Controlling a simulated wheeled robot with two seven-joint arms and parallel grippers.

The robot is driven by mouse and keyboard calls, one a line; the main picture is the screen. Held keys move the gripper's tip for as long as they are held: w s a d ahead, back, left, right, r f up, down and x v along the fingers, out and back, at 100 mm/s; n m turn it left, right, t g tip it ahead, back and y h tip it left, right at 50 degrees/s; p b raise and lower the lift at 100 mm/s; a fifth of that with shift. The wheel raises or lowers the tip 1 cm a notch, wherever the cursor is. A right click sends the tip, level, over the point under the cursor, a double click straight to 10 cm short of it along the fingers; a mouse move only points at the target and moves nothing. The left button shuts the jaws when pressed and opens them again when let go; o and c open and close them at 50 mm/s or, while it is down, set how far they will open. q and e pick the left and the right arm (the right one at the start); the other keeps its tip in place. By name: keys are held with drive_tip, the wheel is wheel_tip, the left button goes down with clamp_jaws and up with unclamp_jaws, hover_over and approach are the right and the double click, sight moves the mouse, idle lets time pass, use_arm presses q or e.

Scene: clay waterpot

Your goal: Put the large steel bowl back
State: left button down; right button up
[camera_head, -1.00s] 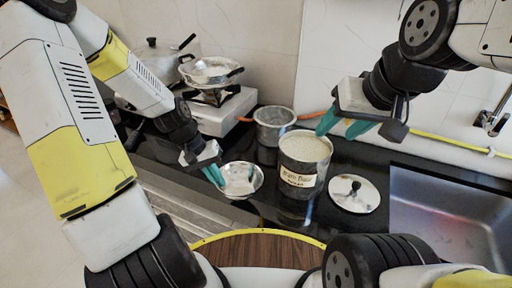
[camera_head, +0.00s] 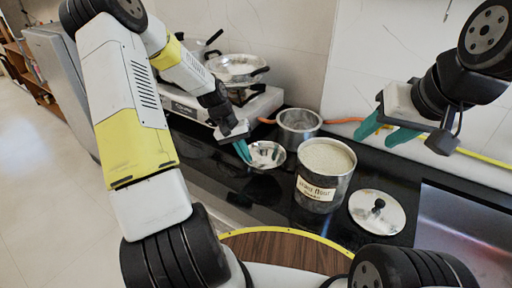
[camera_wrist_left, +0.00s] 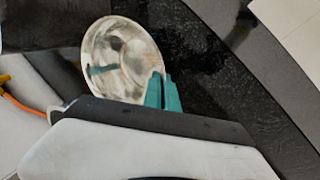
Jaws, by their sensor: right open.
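The steel bowl (camera_head: 267,154) is shallow and shiny, above the black counter left of the flour canister. My left gripper (camera_head: 244,151) is shut on its rim at the left side. In the left wrist view the bowl (camera_wrist_left: 120,55) shows its hollow inside, with the teal fingers (camera_wrist_left: 162,92) close together at its edge. The exact gap below the bowl cannot be told. My right gripper (camera_head: 386,132) is open and empty, above the counter's back right part.
An open flour canister (camera_head: 318,192) stands right of the bowl, with a steel pot (camera_head: 299,127) behind it. A lid (camera_head: 376,212) lies near the sink (camera_head: 462,225). A pan (camera_head: 237,69) sits on the stove (camera_head: 262,103). An orange hose runs along the wall.

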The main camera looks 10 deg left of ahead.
use_arm(q)
drive_tip(key=shift+w, duration=0.55)
wheel_tip(320, 180, down, 3)
drive_tip(key=shift+s, duration=0.15)
drive_tip(key=shift+f, duration=0.35)
drive_tip(key=shift+f, duration=0.1)
drive_tip(key=c, duration=1.7)
unclamp_jaws()
